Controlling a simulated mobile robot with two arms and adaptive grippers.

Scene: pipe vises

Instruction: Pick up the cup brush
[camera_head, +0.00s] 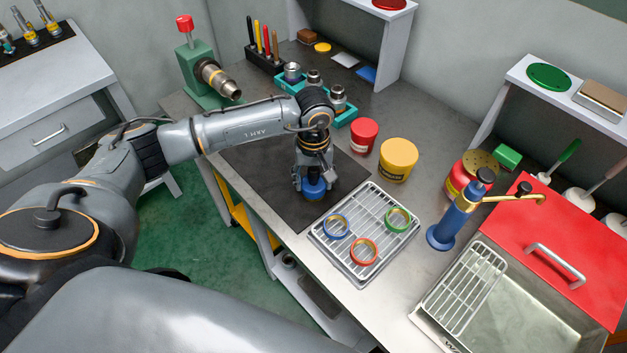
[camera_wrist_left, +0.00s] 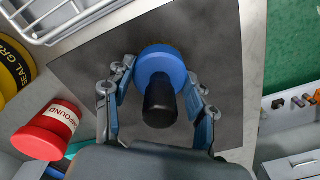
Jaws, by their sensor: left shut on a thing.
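The cup brush (camera_head: 314,189) is a blue round body on the dark mat (camera_head: 265,185) in the head view. In the left wrist view, the cup brush (camera_wrist_left: 161,68) shows its blue body and black stem, with a tan rim at the top edge. My left gripper (camera_head: 313,178) points down over it. In the wrist view the two fingers of my left gripper (camera_wrist_left: 160,90) lie on either side of the brush and are shut on it. I cannot tell whether its underside touches the mat. My right gripper is not in view.
A wire tray (camera_head: 352,262) with blue, red and green rings lies right of the mat. A red tub (camera_head: 364,136) and yellow tub (camera_head: 398,160) stand behind it. A teal holder (camera_head: 345,119) with metal fittings and a green vise (camera_head: 200,75) stand at the back.

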